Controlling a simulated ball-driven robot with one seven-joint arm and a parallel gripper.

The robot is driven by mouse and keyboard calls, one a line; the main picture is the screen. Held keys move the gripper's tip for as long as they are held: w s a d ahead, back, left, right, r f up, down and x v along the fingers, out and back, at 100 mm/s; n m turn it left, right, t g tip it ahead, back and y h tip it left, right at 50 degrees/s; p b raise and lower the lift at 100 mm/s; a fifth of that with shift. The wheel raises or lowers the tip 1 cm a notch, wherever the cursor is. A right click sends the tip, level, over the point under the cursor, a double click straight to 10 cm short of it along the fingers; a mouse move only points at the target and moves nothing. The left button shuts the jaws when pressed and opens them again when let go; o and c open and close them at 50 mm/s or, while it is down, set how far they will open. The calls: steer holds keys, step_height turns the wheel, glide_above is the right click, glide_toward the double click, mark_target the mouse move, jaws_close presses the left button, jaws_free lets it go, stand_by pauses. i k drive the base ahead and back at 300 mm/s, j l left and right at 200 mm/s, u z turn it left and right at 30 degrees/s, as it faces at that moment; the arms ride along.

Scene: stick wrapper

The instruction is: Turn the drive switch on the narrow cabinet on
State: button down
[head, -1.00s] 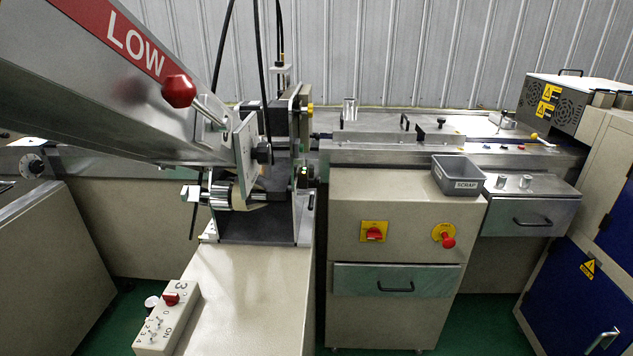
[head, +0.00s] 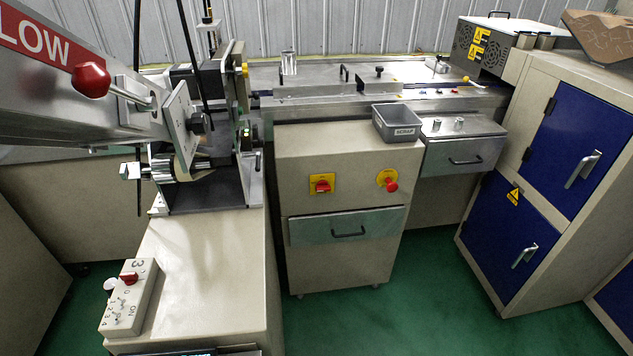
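The narrow beige cabinet (head: 340,262) stands in the middle of the head view, facing me. A red rotary switch (head: 322,185) on a yellow plate sits on the left of its upper front. Its handle looks roughly level, but its markings are too small to read. A red mushroom button (head: 391,185) on a round yellow plate sits to its right. A steel drawer (head: 347,226) with a dark handle is below both. My gripper is not in view.
A grey SCRAP bin (head: 398,124) sits on the cabinet's top right. A small switch box (head: 128,298) with a red knob lies on the low beige housing (head: 205,265) at left. Blue-doored cabinets (head: 510,238) stand at right. Green floor (head: 420,300) is clear before the narrow cabinet and towards the right.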

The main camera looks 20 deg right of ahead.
mark_target(322, 186)
steer(key=i+l, duration=1)
steer(key=i, duration=0.15)
steer(key=j+u, duration=0.05)
